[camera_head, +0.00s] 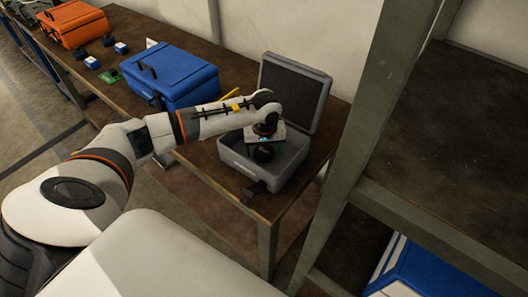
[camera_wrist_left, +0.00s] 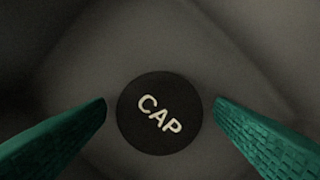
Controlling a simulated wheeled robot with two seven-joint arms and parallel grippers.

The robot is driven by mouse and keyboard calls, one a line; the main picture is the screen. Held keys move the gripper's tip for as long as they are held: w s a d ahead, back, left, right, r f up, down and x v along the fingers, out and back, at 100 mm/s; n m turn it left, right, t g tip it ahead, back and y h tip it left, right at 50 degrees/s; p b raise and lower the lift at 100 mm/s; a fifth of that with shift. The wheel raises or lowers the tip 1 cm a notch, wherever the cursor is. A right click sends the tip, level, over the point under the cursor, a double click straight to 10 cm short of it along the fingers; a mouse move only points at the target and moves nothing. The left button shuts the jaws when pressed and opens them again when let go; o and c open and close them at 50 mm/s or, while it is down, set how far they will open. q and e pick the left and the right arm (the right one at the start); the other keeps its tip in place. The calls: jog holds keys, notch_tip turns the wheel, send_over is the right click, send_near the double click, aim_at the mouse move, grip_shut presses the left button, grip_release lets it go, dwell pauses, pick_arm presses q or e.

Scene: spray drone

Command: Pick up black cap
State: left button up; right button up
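The black cap (camera_wrist_left: 160,113) is a round disc with the white word CAP on top. In the left wrist view it lies between the two green fingers of my left gripper (camera_wrist_left: 160,118), with a gap on each side. In the head view the cap (camera_head: 263,154) sits in the open grey case (camera_head: 240,160). My left gripper (camera_head: 264,143) is over the case, pointing down, open and empty. The wrist hides part of the case's inside. My right gripper is not in view.
The case's raised lid (camera_head: 296,90) stands just behind my left wrist. A blue case (camera_head: 172,75) and an orange case (camera_head: 75,24) stand farther left on the brown table (camera_head: 205,160). A metal shelf post (camera_head: 375,95) rises on the right.

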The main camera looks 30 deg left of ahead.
pick_arm(q)
jog(key=c, duration=0.9)
jog(key=shift+r, duration=0.1)
jog(key=shift+c, duration=0.2)
